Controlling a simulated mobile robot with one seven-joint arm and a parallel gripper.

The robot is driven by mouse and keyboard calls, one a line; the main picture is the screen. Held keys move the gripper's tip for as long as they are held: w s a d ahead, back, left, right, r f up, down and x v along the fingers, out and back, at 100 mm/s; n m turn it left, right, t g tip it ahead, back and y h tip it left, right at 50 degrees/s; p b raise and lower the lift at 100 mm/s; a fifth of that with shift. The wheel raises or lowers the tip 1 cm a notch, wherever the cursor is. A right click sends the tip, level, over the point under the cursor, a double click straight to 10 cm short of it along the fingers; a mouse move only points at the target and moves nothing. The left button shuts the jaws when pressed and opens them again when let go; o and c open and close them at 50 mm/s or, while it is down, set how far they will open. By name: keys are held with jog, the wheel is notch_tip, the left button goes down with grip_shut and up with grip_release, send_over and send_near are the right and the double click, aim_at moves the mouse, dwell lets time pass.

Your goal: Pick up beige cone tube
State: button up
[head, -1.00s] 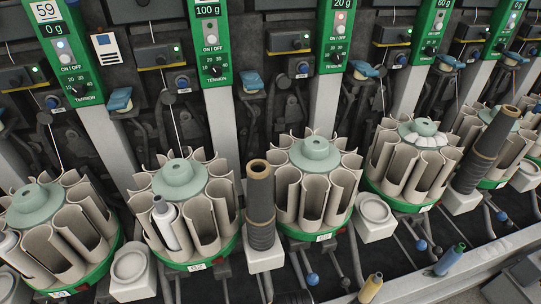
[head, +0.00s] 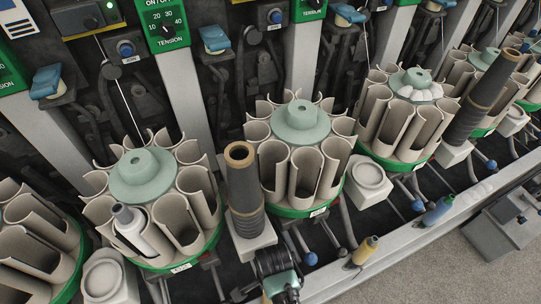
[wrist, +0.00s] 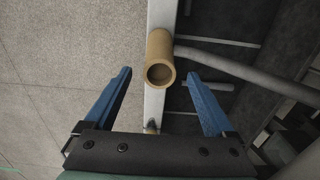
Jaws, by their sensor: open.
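My gripper (wrist: 160,73) is open, with one blue finger to each side of the tube's end in the picture. Clear gaps show on both sides. The depth between the fingertips and the tube is hard to tell. In the head view only a dark and teal part of my arm shows at the bottom, left of the tube; the fingers cannot be made out there.
A dark yarn-wound tube (head: 244,190) rises left of the beige one, near round magazines of beige holders (head: 301,160). Grey floor (head: 430,275) lies clear in front.

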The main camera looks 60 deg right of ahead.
jog(key=f, duration=0.1)
jog(key=f+b, duration=0.1)
jog(key=f, duration=0.1)
jog(key=f+b, duration=0.1)
jog(key=f, duration=0.1)
jog(key=shift+w+a+f, duration=0.1)
jog(key=shift+a+f, duration=0.15)
jog(key=shift+a, duration=0.05)
grip_shut()
